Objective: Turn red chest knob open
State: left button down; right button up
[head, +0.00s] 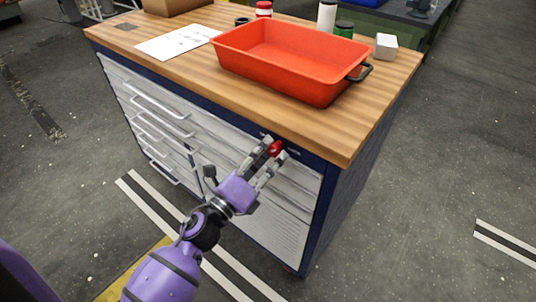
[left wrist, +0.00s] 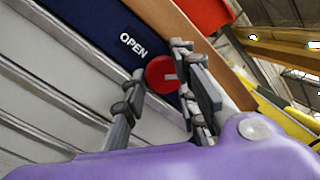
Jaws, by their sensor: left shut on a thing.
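The red knob (head: 274,148) sits on the dark blue strip at the top of the tool chest (head: 341,192), below the wooden top. It shows as a round red disc with a pale mark in the left wrist view (left wrist: 162,75). The word OPEN (left wrist: 132,44) is printed in white beside it. My left gripper (head: 268,153) is at the chest front with its fingers on both sides of the knob, shut on it. It also shows in the left wrist view (left wrist: 163,86). My right gripper is in neither view.
A red tray (head: 285,62) with a dark handle stands on the wooden top (head: 180,71). A paper sheet (head: 176,41), a white box (head: 386,46) and several small containers stand around it. Drawers with pale handles (head: 162,107) line the chest front. The floor to the right is clear.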

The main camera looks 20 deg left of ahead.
pick_arm(q)
jog(key=shift+a+f, duration=0.25)
jog(key=c, duration=1.6)
grip_release()
jog(key=shift+w, duration=0.1)
jog(key=shift+o, duration=0.2)
jog(key=shift+r, duration=0.1)
jog(key=v, duration=1.2)
